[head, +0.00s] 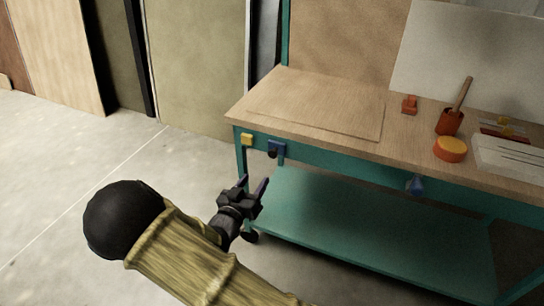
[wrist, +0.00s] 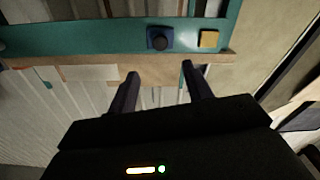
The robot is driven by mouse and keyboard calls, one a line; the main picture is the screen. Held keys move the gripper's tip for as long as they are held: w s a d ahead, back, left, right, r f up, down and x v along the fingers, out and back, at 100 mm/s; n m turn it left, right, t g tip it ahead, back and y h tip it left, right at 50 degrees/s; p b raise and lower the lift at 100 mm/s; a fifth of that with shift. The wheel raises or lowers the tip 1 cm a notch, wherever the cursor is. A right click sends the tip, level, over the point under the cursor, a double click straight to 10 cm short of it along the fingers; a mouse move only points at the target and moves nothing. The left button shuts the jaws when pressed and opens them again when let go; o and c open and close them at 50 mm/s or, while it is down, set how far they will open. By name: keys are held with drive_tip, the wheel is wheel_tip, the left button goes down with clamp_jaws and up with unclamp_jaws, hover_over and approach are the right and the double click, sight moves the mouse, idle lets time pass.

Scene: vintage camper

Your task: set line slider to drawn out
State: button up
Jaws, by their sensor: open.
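A blue fitting (head: 277,149) with a dark round knob is fixed to the teal front rail of the workbench, near its left end. I cannot tell for certain whether it is the line slider. It also shows in the wrist view (wrist: 151,34), just beyond my fingertips. A yellow block (head: 246,139) sits beside it on the same rail and shows in the wrist view (wrist: 208,39). My gripper (head: 252,184) is open and empty, in front of and below the blue fitting, apart from it. Both fingers show in the wrist view (wrist: 160,72).
The wooden benchtop (head: 290,98) holds a red block (head: 409,104), a red cup (head: 450,123) with a handle standing in it, and an orange round tub (head: 450,149). A teal lower shelf (head: 370,230) lies below. The floor at left is clear.

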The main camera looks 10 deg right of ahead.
sight(271, 155)
drive_tip(key=b+x, duration=0.2)
drive_tip(key=x, duration=1.1)
drive_tip(key=shift+w+d, duration=0.15)
drive_tip(key=shift+w, duration=0.1)
clamp_jaws()
